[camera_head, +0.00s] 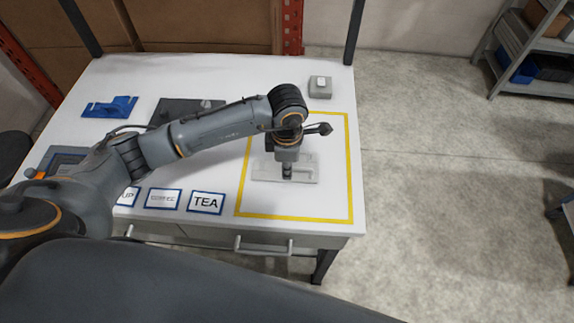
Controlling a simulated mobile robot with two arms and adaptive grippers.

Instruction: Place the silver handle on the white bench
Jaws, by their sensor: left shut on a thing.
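My left gripper (287,175) points down inside the yellow outline on the white bench (225,85). It is shut at a pale grey, flat, plate-like piece (308,170) under it. The silver handle cannot be told clearly from this pale piece. The gripper and wrist hide the middle of the piece, and I cannot tell whether it rests fully on the bench top. My right gripper is not in view.
The yellow outline (349,190) marks the bench's right side. A small grey block (320,87) stands beyond it. A blue bracket (110,107) and a dark plate (180,111) lie further left. A TEA label (206,202) lies near the front edge. A grey shelf (530,55) stands far right.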

